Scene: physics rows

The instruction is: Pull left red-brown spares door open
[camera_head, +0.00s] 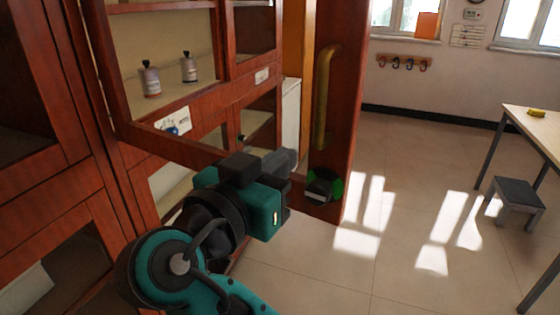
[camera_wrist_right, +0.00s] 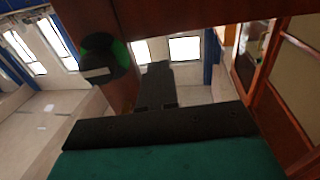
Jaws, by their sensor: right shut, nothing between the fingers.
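The red-brown door (camera_head: 347,80) stands ajar, its handle edge swung out from the cabinet. A long vertical brass handle (camera_head: 325,97) is on it. A round black and green fitting (camera_head: 322,186) sits low on the door's edge part; it also shows in the right wrist view (camera_wrist_right: 104,60). My right gripper (camera_head: 285,160) is shut and empty, by the lower part of the door, below and left of the handle and apart from it. Its dark fingers (camera_wrist_right: 155,88) show in the right wrist view. Whether they touch the door I cannot tell. My left gripper is out of view.
The cabinet (camera_head: 85,110) fills the left, with grey bottles (camera_head: 150,79) on a shelf and small labels on its edges. Open tiled floor (camera_head: 400,215) lies to the right. A table (camera_head: 535,125) and a grey stool (camera_head: 517,193) stand at far right.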

